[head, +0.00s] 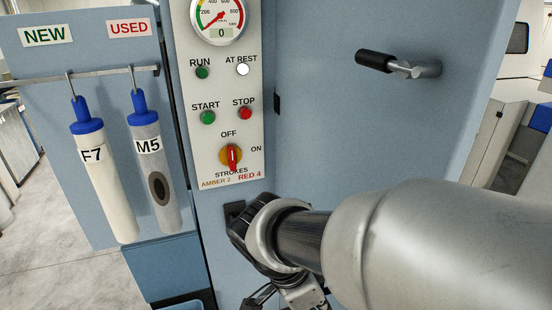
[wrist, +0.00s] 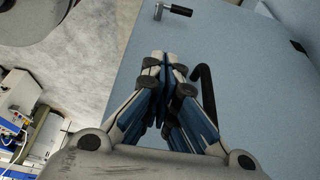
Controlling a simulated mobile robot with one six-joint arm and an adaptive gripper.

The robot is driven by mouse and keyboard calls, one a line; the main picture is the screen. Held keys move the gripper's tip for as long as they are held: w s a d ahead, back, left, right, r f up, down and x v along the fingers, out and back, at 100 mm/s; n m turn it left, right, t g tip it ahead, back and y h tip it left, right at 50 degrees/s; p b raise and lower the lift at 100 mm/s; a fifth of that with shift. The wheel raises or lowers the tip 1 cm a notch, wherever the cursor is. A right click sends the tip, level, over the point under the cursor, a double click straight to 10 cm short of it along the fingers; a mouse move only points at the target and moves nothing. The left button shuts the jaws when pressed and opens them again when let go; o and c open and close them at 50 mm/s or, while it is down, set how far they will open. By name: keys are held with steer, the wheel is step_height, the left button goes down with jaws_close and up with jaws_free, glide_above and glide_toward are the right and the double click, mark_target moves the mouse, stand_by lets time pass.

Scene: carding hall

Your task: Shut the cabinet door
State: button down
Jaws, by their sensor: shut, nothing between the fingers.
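The cabinet is light blue, and its large flat panel (head: 330,130) fills the middle and right of the head view. A lever handle with a black grip (head: 400,65) sticks out at its upper right; a similar handle (wrist: 172,10) shows at the top of the wrist view. I cannot tell which panel edge is the door's or how far it stands open. My gripper (wrist: 165,62) is shut and empty, in front of the blue surface (wrist: 245,95). A dark curved bar (wrist: 203,95) shows beside the fingers; contact is unclear. In the head view my arm hides part of the lower panel.
A control strip (head: 216,100) with a gauge (head: 220,17), lamps, buttons and a red switch (head: 232,157) lies left of the panel. Two blue-capped filters (head: 105,180) (head: 155,165) hang from a rail (head: 100,75) further left. Concrete floor (wrist: 85,60) shows beyond the panel's edge.

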steer(key=w+d+f+b, duration=0.1)
steer(key=d+f, duration=0.5)
steer(key=shift+w+d+f, duration=0.25)
steer(key=shift+f, duration=0.1)
